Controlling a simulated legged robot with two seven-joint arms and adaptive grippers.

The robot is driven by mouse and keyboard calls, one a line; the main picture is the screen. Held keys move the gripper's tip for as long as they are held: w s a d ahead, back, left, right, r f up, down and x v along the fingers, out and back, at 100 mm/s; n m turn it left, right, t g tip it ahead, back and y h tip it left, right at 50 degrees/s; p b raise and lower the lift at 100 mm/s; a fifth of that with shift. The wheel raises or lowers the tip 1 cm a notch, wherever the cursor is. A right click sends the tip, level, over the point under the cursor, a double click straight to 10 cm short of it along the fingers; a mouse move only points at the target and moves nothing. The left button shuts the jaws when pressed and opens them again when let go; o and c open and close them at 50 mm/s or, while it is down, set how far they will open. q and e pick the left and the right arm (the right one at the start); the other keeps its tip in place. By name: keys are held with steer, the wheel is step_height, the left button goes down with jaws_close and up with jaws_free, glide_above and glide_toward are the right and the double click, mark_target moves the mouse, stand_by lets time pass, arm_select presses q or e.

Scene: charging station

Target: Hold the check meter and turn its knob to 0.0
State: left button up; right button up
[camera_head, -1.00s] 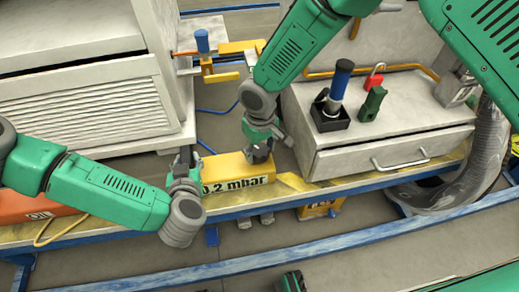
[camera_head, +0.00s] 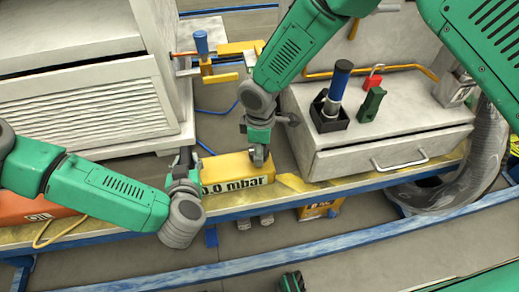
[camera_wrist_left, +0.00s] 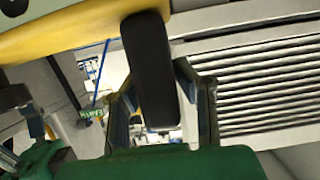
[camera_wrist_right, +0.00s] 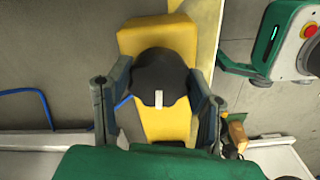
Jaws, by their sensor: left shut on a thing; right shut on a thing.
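The yellow check meter (camera_head: 226,167) is at the bench's front edge, and its display reads "0.0 mbar", the first digit partly covered by my left gripper. My left gripper (camera_head: 184,166) is at the meter's left end; in the left wrist view its fingers (camera_wrist_left: 160,105) are shut on the meter's black handle (camera_wrist_left: 150,65). My right gripper (camera_head: 259,152) is above the meter's right part. In the right wrist view its fingers (camera_wrist_right: 160,100) are shut on the black knob (camera_wrist_right: 160,75), whose white mark (camera_wrist_right: 159,98) points toward the gripper's palm.
A grey drawer unit (camera_head: 385,150) stands to the right, with a blue-handled tool (camera_head: 338,85), a red padlock (camera_head: 374,77) and a green block (camera_head: 371,104) on top. A louvred cabinet (camera_head: 85,105) stands left. An orange case (camera_head: 30,208) lies at front left.

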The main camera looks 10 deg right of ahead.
arm_select(q)
steer(key=shift+f, duration=0.1)
arm_select(e)
steer(key=shift+d+n, duration=0.1)
steer(key=shift+n, duration=0.6)
steer(key=o, duration=1.1)
steer(key=shift+o, duration=0.2)
step_height(320, 180, up, 12)
arm_select(q)
steer(key=o, duration=1.1)
